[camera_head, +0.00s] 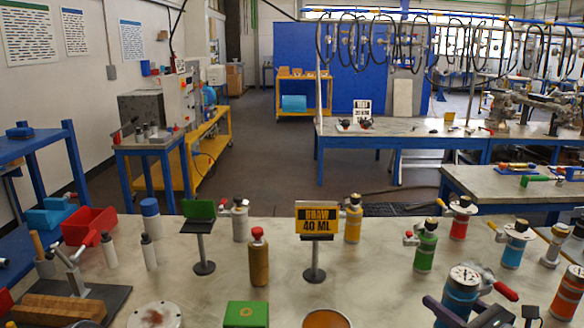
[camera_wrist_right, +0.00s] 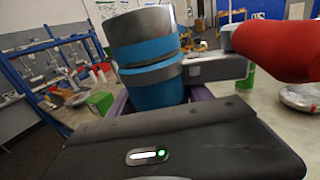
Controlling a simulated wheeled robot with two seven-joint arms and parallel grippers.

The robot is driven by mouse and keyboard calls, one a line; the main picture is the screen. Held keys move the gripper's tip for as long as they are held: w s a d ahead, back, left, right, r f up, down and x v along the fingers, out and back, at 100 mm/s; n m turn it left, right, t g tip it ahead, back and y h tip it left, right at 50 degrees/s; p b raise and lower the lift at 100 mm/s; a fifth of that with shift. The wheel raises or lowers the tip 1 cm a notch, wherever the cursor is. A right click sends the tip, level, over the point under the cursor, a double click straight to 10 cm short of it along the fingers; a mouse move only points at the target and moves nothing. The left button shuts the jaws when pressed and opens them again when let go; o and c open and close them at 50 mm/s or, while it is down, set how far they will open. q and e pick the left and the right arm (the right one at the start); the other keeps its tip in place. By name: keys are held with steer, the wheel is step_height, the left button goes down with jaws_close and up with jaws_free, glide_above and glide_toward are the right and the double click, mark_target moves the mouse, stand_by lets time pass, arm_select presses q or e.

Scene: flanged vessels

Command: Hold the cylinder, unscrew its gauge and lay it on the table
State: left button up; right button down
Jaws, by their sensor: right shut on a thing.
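The blue cylinder (camera_head: 460,297) stands at the front right of the table, its lower part cut off by the picture's edge. A round white-faced gauge (camera_head: 465,275) sits on its top, and a red-handled lever (camera_head: 505,291) sticks out to the right. My right gripper (camera_head: 462,312) is around the cylinder's body, with a purple finger on each side. In the right wrist view the cylinder (camera_wrist_right: 150,88) shows blue with a grey band between the purple fingers, and the red handle (camera_wrist_right: 280,45) is large at right. The gauge is not clear there. My left gripper is not in view.
The pale table (camera_head: 370,275) holds several other valved cylinders, including a green one (camera_head: 425,247) and an orange one (camera_head: 567,293) close to the right. A yellow "DRAW 40 ML" sign (camera_head: 317,220) stands mid-table. Bare tabletop lies between the sign and the blue cylinder.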

steer(key=s+a+f+n+g+y+b, duration=0.1)
steer(key=s+a+f+n+g+y, duration=0.1)
steer(key=a+f, duration=0.5)
steer(key=s+a+f+n+g+y, duration=0.3)
steer(key=s+a+f, duration=0.3)
steer(key=f, duration=0.3)
steer(key=shift+s+a+f+y+b, duration=0.25)
steer(key=shift+s+a+y+b, duration=0.1)
steer(key=shift+s+y, duration=0.15)
steer(key=s+a+r+n+g+y, duration=0.2)
steer(key=a+r+n+g, duration=0.2)
steer(key=a+r, duration=0.7)
steer(key=r+g, duration=0.1)
steer(key=g, duration=0.1)
steer(key=shift+n+g+y, duration=0.4)
